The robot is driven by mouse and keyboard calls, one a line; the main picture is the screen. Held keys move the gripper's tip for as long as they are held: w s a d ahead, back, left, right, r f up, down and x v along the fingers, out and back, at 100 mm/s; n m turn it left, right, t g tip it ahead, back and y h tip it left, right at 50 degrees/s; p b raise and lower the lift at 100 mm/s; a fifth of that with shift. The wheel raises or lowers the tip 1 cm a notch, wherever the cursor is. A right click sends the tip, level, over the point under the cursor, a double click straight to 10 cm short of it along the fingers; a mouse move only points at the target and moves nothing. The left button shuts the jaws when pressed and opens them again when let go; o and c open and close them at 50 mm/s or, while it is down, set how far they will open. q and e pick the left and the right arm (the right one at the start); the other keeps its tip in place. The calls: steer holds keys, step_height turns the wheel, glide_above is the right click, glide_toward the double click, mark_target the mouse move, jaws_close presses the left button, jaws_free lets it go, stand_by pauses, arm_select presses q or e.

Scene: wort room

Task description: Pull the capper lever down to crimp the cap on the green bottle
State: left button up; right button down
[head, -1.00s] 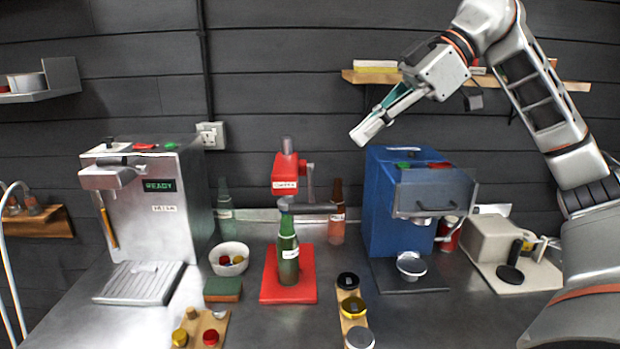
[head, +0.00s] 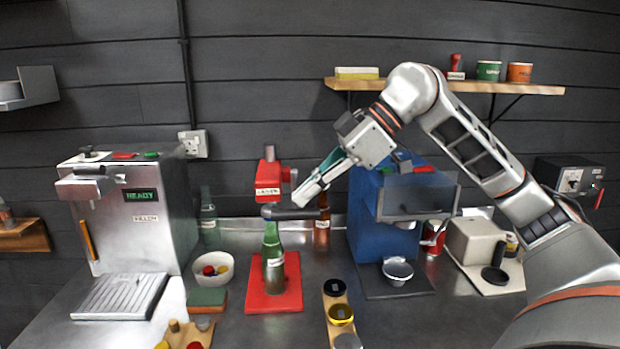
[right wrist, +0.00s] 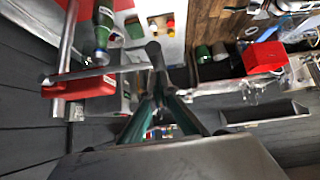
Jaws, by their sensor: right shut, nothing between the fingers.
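The red bottle capper (head: 268,190) stands on a red base plate (head: 290,298) in the middle of the counter. Its dark lever (head: 318,213) sticks out roughly level to the right, just above the green bottle (head: 273,262). The bottle stands upright on the plate under the capper head; its cap is hard to make out. My right gripper (head: 302,195) is shut and empty, its tips just above the lever, close to the capper's right side. In the right wrist view the fingers (right wrist: 155,75) point at the lever's end; whether they touch it is unclear. My left gripper is not in view.
A blue machine (head: 372,215) stands right of the capper, behind my right gripper. A brown bottle (head: 322,222) stands behind the lever. A silver machine (head: 150,230) and a white bowl of caps (head: 230,276) are left. Jars on a wooden strip (head: 340,312) stand in front.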

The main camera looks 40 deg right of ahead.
steer(key=shift+f, duration=0.25)
step_height(320, 180, down, 8)
steer(key=n+t+h+b, duration=0.1)
steer(key=t+b, duration=0.1)
steer(key=b, duration=0.7)
steer(key=shift+f+n+t+h+b, duration=0.2)
steer(key=shift+n+t+h+b, duration=0.1)
steer(key=shift+t+b, duration=0.1)
steer(key=shift+s+a, duration=0.1)
